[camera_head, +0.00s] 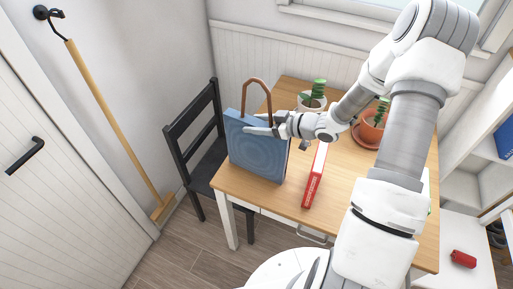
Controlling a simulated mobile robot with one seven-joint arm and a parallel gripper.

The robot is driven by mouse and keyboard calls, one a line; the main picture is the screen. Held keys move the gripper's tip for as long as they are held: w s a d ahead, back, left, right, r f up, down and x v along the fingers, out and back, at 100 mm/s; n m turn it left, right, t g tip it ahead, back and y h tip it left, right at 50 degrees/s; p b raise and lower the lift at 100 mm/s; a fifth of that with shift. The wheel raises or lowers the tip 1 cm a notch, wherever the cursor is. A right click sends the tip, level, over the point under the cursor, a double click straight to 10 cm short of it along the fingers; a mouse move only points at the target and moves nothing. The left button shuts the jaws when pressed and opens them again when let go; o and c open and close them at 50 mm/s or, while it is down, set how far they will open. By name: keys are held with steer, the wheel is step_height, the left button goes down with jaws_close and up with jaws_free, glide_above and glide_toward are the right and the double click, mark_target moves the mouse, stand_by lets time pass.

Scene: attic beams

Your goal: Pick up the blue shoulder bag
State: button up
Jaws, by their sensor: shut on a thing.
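The blue shoulder bag (256,152) is a boxy blue bag with a brown handle (257,83) arching above it. It is upright at the left edge of the wooden table (230,187); whether its base touches the tabletop I cannot tell. My gripper (262,125) reaches in from the right and is shut on the upper part of the bag, below the handle arch. The fingers lie across the bag's top edge, and the exact contact is too small to make out.
A red book (313,184) lies right of the bag. Potted plants (318,92) (374,126) stand behind. A black chair (199,128) is close on the left. Shelves (478,187) stand at the right.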

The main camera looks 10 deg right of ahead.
jaws_close()
